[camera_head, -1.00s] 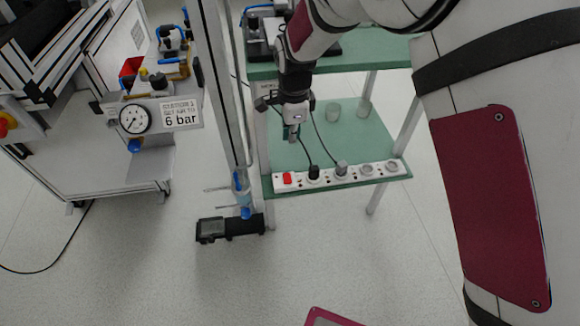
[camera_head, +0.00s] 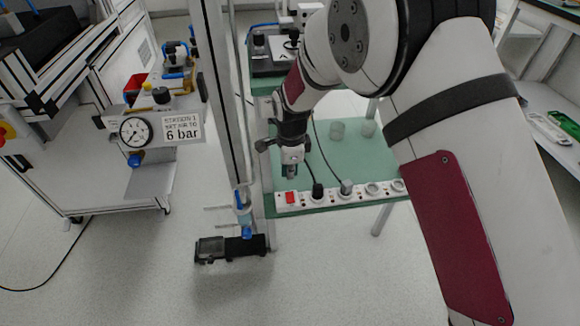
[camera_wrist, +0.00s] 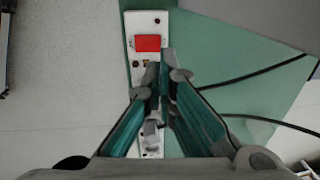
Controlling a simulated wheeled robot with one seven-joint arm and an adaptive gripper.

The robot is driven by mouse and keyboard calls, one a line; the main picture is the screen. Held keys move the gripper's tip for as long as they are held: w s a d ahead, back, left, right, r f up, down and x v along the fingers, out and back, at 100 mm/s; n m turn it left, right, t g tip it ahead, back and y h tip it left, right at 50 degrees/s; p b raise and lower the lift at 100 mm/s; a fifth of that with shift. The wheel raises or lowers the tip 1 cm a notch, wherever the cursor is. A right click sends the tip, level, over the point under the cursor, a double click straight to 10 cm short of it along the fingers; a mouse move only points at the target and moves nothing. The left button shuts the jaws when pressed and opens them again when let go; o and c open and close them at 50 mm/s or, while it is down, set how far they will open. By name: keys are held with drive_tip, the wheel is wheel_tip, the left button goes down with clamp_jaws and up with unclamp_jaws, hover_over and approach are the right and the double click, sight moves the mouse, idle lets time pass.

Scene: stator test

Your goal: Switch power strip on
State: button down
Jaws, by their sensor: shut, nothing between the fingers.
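The white power strip (camera_head: 330,196) lies along the front edge of the lower green shelf, with a red switch (camera_head: 290,197) at its left end. Two plugs with black cables sit in its sockets. In the wrist view the red switch (camera_wrist: 148,43) is just past my fingertips, on the white strip (camera_wrist: 143,20). My gripper (camera_head: 290,172) is shut and empty, pointing down above the strip's switch end. In the wrist view my gripper's fingertips (camera_wrist: 163,65) overlie the strip beside the switch. I cannot tell the exact height of the gap.
An upright metal post (camera_head: 235,110) stands left of the shelf. A pressure gauge (camera_head: 135,131) is on the left station. Black cables (camera_wrist: 250,118) run right of my fingers.

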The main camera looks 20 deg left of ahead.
sight(290, 195)
drive_tip(key=f+b, duration=0.1)
drive_tip(key=f, duration=0.1)
drive_tip(key=f+b, duration=0.1)
drive_tip(key=f, duration=0.2)
drive_tip(key=w+f, duration=0.1)
drive_tip(key=f, duration=0.1)
drive_tip(key=shift+a+f+b, duration=0.3)
drive_tip(key=shift+f+b, duration=0.1)
drive_tip(key=shift+f, duration=0.35)
drive_tip(key=shift+s, duration=0.1)
drive_tip(key=shift+s+d+r+p, duration=0.3)
drive_tip(key=shift+s+d, duration=0.05)
drive_tip(key=shift+s, duration=0.15)
wheel_tip(290, 195, up, 12)
drive_tip(key=s, duration=0.1)
drive_tip(key=shift+d, duration=0.35)
drive_tip(key=shift+s, duration=0.1)
